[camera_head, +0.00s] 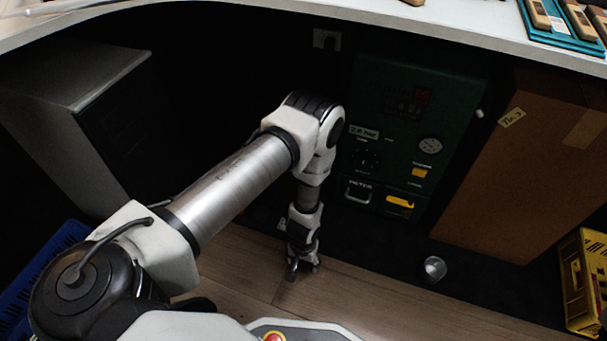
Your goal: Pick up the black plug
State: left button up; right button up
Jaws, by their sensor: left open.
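My left arm reaches in from the left and bends down under the desk. My left gripper (302,268) points down, low over the edge of the wooden floor, in front of the dark green machine (388,135). It is open, small and dark in this view, and I see nothing held in it. I cannot make out the black plug; the area around the gripper is very dark and partly hidden by my arm. My right gripper is not in view.
The white desk top (400,25) overhangs the dark space. A grey cabinet (75,75) stands left, a tall cardboard box (520,170) right. A small metal cup (434,268) stands on the floor. A yellow crate (585,280) is at the right edge, a blue crate (40,270) lower left.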

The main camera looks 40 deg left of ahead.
pick_arm(q)
jog(key=shift+r, duration=0.1)
jog(key=c, duration=1.2)
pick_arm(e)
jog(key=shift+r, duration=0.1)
pick_arm(q)
jog(key=shift+o, duration=0.2)
jog(key=shift+r, duration=0.1)
